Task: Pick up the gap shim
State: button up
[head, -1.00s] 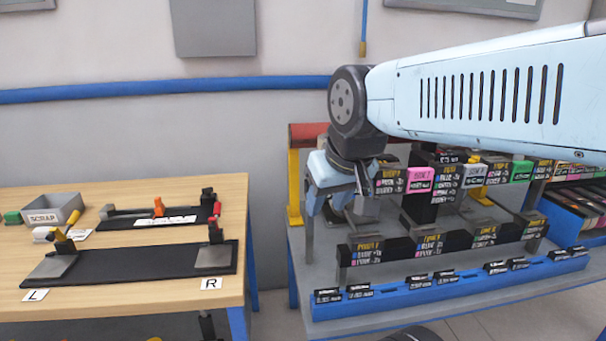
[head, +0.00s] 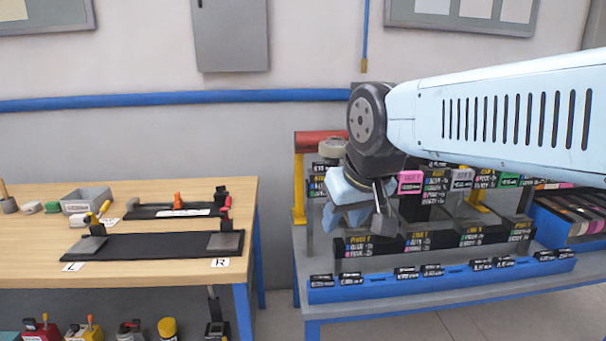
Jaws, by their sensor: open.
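My gripper (head: 357,222) hangs from my arm, pointing down over the back part of the grey rack table, its fingers apart with nothing visible between them. It is above and behind the blue rail (head: 456,273) along the table's front edge. The rail carries several small black labelled tags, including one at its left end (head: 320,281). Their print is too small to read, and I cannot tell which piece is the gap shim. My gripper and wrist hide part of the rack behind them.
Black stepped blocks with coloured labels (head: 415,243) stand behind the rail. A red roller (head: 320,143) on a yellow post is at the rack's left. A blue bin (head: 570,228) is at right. The wooden table (head: 160,190) at left holds a black L/R fixture (head: 150,246).

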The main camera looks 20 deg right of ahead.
aim_at(317, 167)
jog(key=z, duration=0.2)
jog(key=i, duration=0.9)
jog(key=u, duration=0.1)
